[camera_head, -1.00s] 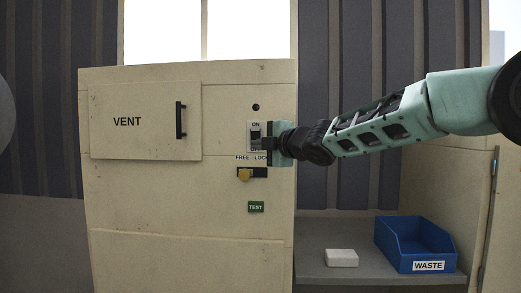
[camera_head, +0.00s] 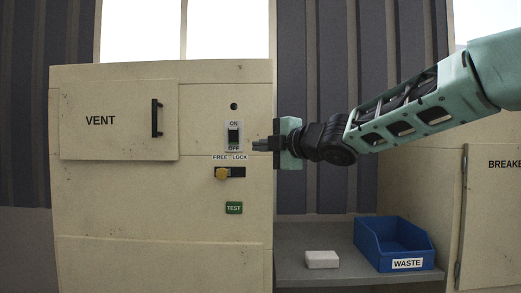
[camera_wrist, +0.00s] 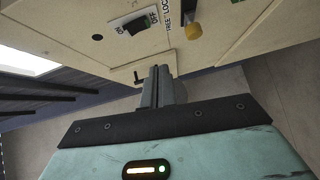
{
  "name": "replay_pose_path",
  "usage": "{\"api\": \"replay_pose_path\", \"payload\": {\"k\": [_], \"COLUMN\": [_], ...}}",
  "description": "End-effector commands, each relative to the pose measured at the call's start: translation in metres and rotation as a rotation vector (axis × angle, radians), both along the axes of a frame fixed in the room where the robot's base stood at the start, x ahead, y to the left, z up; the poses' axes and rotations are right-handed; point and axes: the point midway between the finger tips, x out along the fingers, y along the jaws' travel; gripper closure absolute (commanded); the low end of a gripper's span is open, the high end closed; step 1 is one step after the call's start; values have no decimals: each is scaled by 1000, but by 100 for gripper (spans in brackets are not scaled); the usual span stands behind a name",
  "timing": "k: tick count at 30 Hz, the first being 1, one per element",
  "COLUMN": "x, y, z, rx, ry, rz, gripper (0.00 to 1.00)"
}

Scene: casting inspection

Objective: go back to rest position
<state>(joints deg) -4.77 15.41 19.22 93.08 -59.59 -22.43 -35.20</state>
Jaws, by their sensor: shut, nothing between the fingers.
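My gripper (camera_head: 262,145) is shut and empty, in front of the right edge of the beige cabinet (camera_head: 110,210). Its fingers point left toward the ON/OFF switch (camera_head: 233,134), with a gap between them. The wrist view shows the closed fingers (camera_wrist: 155,72) in the middle and the switch (camera_wrist: 137,24) at the top. My arm reaches in from the right side of the head view. Below the switch is the FREE/LOCK slot with a yellow knob (camera_head: 222,173), at its left end under FREE.
The VENT door (camera_head: 120,140) with its black handle (camera_head: 156,118) appears closed. A green TEST button (camera_head: 234,208) is below the knob. On the grey shelf (camera_head: 345,276) are a white block (camera_head: 321,259) and a blue WASTE bin (camera_head: 405,251). A BREAKER panel (camera_head: 495,215) is at right.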

Motion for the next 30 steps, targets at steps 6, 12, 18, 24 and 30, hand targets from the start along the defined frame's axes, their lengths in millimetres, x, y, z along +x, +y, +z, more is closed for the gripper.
{"api": "replay_pose_path", "payload": {"k": [6, 12, 18, 24, 30], "x": [-2, -44, -129, -235, -343], "y": [1, 4, -14, -47, -87], "z": [-4, -87, -203, -299, -364], "rx": [4, 96, 163, 166, 131], "ry": [15, 358, 820, 1202, 1497], "rz": [-5, -155, -414, -693, -980], "gripper": [100, 100, 100, 100, 100]}}
